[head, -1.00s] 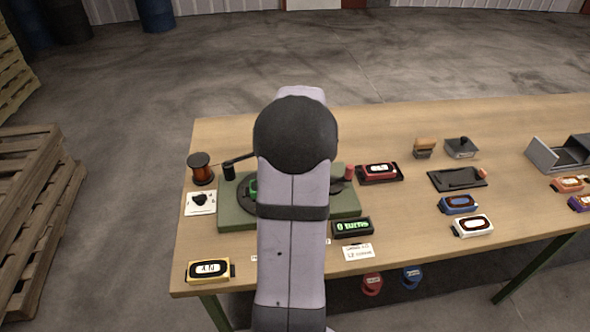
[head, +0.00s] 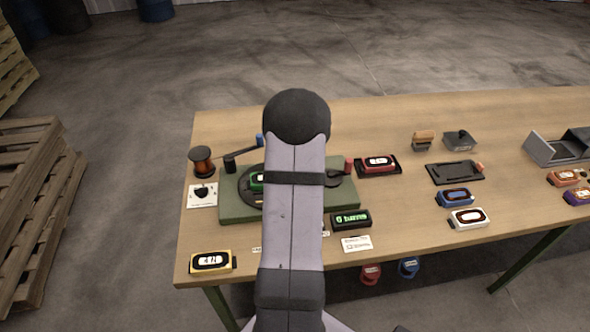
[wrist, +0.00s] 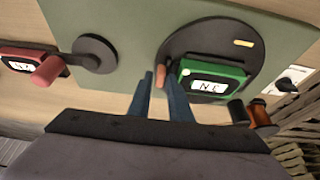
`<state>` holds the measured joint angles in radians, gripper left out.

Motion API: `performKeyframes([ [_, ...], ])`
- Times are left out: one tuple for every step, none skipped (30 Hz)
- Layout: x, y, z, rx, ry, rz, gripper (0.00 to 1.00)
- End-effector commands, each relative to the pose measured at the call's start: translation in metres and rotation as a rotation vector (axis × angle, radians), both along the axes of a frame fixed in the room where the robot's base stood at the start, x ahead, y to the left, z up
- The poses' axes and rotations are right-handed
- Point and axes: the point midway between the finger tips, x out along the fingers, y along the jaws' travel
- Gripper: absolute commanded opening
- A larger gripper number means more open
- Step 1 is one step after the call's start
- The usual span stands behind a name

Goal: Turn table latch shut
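The green base (head: 235,213) carries a dark turntable disc (wrist: 185,42) with a green detector (wrist: 212,82) on it. A dark round-based lever (wrist: 95,53) with a red knob (wrist: 47,70) is on the base beside the disc; I take it for the latch. Its red knob also shows in the head view (head: 349,165). My gripper (wrist: 160,78) points its two blue fingers at the gap between lever and disc. The fingers look slightly apart, with a small orange peg (wrist: 161,76) seen between their tips. Contact is unclear. My arm hides part of the base in the head view.
A red detector (head: 379,162) lies right of the base. A wire spool (head: 202,160) and a switch card (head: 202,195) stand left. A yellow detector (head: 211,262) is at the front left. A black display (head: 351,218) sits in front of the base.

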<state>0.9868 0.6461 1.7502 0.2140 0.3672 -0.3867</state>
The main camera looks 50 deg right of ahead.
Motion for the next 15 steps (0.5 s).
performKeyframes([
  [0.0005,-0.0002,-0.0011,0.0,0.0,0.0,0.18],
  [0.0005,-0.0003,-0.0016,0.001,0.001,0.0,0.18],
  [0.0006,-0.0003,-0.0021,0.001,0.001,0.0,0.18],
  [0.0007,-0.0004,-0.0023,0.0,0.0,0.0,0.18],
  [0.0007,-0.0004,-0.0023,0.0,0.0,0.0,0.18],
  [0.0007,-0.0004,-0.0024,0.0,0.0,0.0,0.18],
  [0.0007,-0.0004,-0.0023,0.0,0.0,0.0,0.18],
  [0.0007,-0.0004,-0.0023,0.0,0.0,0.0,0.18],
  [0.0007,-0.0004,-0.0022,0.0,0.0,0.0,0.18],
  [0.0007,-0.0004,-0.0022,0.0,0.0,0.0,0.13],
  [0.0007,-0.0004,-0.0022,0.0,0.0,0.0,0.06],
  [0.0007,-0.0004,-0.0021,0.0,0.0,0.0,0.0],
  [0.0006,-0.0005,-0.0021,0.0,0.0,0.0,0.0],
  [0.0006,-0.0004,-0.002,0.0,0.0,0.0,0.0],
  [0.0006,-0.0004,-0.002,0.0,0.0,0.0,0.0],
])
